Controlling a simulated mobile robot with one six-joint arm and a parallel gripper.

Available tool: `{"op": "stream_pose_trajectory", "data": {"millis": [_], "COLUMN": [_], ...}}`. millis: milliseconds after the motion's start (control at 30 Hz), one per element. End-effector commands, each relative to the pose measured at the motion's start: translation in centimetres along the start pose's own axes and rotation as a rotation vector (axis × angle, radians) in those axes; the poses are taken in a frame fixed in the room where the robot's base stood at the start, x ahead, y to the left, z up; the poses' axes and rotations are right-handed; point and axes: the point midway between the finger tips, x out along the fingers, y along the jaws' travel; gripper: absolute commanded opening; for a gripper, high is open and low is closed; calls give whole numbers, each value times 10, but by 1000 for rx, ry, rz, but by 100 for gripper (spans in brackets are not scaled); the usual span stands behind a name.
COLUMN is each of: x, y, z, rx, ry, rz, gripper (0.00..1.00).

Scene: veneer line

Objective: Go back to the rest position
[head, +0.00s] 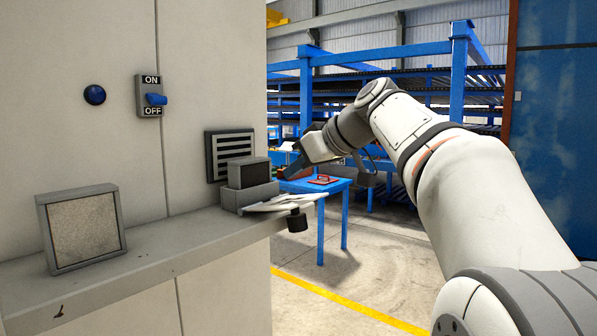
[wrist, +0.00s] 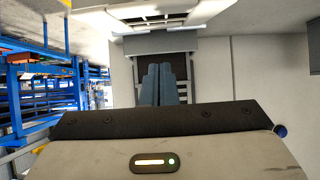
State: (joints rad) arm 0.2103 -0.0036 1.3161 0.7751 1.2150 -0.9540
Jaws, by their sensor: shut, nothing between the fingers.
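My gripper (head: 294,167) is in the air right of the grey wall cabinet (head: 215,60), near the wall vent (head: 232,150) and above the ledge's far end in the head view. My arm reaches to it from the lower right. In the wrist view the two blue-grey fingers (wrist: 158,70) lie side by side, shut, with nothing held. A dark panel and grey surfaces show beyond the fingertips. My wrist housing hides the lower part of that view.
The cabinet carries a blue button (head: 94,95) and an ON/OFF switch (head: 151,97). On its ledge (head: 160,248) stand a framed panel (head: 83,229) and a grey box (head: 248,180). A blue table (head: 335,186) stands behind. Open floor lies right of the ledge.

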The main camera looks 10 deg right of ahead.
Motion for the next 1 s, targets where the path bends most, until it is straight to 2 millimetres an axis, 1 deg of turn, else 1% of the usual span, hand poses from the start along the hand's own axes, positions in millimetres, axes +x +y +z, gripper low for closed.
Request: {"op": "stream_pose_trajectory", "data": {"millis": [33,200,300,400,533,567,667,767,867,900,967,1000], "x": [-14,-55,-74,-87,-96,-96,-86,-64,-38,-28,-15,-8], "y": [2,2,2,2,1,0,-4,-13,-28,-35,-46,-54], "z": [4,9,11,12,14,16,30,62,111,132,165,188], "rx": [1,2,2,3,5,11,64,169,295,342,403,438], "ry": [1,2,0,1,-2,-6,-41,-112,-214,-257,-319,-360], "rz": [7,8,7,5,4,4,8,28,65,84,117,140], "gripper": [0,0,0,0,0,0,0,0,0,0,0,0]}}
